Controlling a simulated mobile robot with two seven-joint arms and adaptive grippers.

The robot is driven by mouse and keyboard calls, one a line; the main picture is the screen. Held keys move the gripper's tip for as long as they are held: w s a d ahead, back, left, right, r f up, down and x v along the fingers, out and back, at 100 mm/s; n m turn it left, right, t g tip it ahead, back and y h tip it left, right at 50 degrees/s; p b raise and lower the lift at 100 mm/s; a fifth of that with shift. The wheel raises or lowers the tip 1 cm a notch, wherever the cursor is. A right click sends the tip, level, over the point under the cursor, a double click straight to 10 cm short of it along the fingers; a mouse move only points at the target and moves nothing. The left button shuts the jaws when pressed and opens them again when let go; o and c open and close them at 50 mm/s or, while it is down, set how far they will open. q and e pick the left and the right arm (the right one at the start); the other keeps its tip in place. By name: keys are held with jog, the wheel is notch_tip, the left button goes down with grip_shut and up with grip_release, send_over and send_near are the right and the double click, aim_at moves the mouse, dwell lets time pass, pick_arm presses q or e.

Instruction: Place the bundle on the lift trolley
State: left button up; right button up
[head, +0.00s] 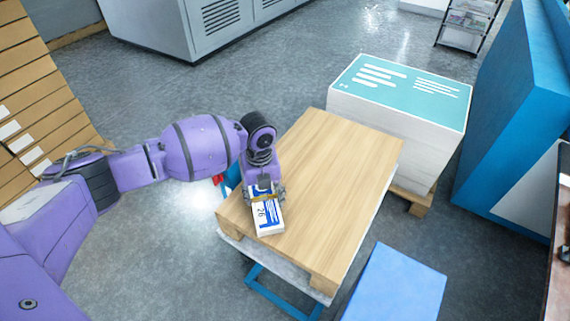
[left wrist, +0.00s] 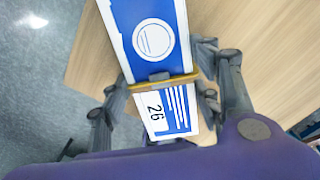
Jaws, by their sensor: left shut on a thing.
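The bundle (head: 267,217) is a white and blue stack with a tan band and the number 26. It is at the near left part of the wooden top of the lift trolley (head: 335,165). My left gripper (head: 265,192) is shut on the bundle from above. In the left wrist view the bundle (left wrist: 152,45) lies between the fingers, over the wooden top (left wrist: 265,50). I cannot tell whether the bundle touches the wood. My right gripper is not in view.
A tall stack of teal-topped sheets (head: 400,90) on a pallet stands behind the trolley. A blue block (head: 395,285) is at the near right, and a large blue cabinet (head: 515,110) is at the right. Most of the wooden top is clear.

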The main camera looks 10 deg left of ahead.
aim_at(264, 198)
pick_arm(q)
jog(key=shift+f, duration=0.1)
jog(key=shift+f, duration=0.15)
jog(key=o, duration=1.4)
jog(key=shift+s, duration=0.1)
notch_tip(264, 198, up, 12)
jog(key=shift+r+p, duration=0.2)
jog(key=shift+p, duration=0.1)
